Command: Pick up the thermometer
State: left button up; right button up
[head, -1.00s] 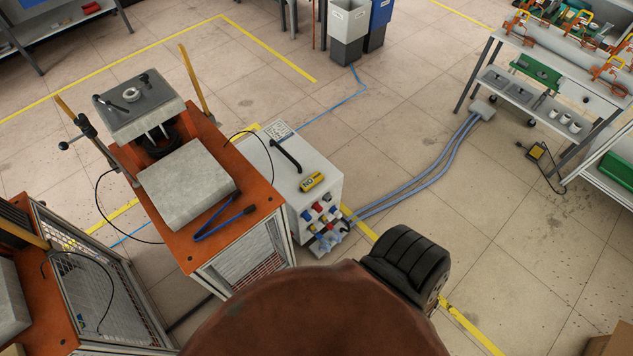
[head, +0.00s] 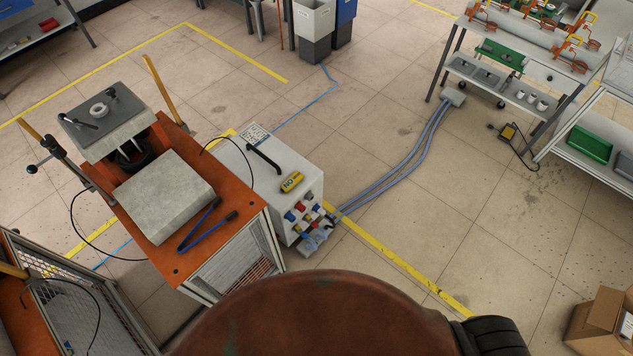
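A small yellow handheld device with a dark display, which looks like the thermometer (head: 291,182), lies on top of the white cabinet (head: 262,160), near its front right edge. It lies flat and nothing covers it. Neither of my grippers shows in the head view.
Left of the cabinet stands an orange-topped induction heater bench (head: 172,262) with a grey block (head: 163,195) and blue-handled pliers (head: 205,225). A black handle (head: 263,158) sits on the cabinet top. Blue cables (head: 410,150) cross the floor. A cardboard box (head: 600,320) stands at lower right.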

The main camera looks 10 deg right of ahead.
aim_at(295, 177)
jog(key=z, duration=1.55)
jog(key=i, duration=1.95)
jog(key=u, duration=3.9)
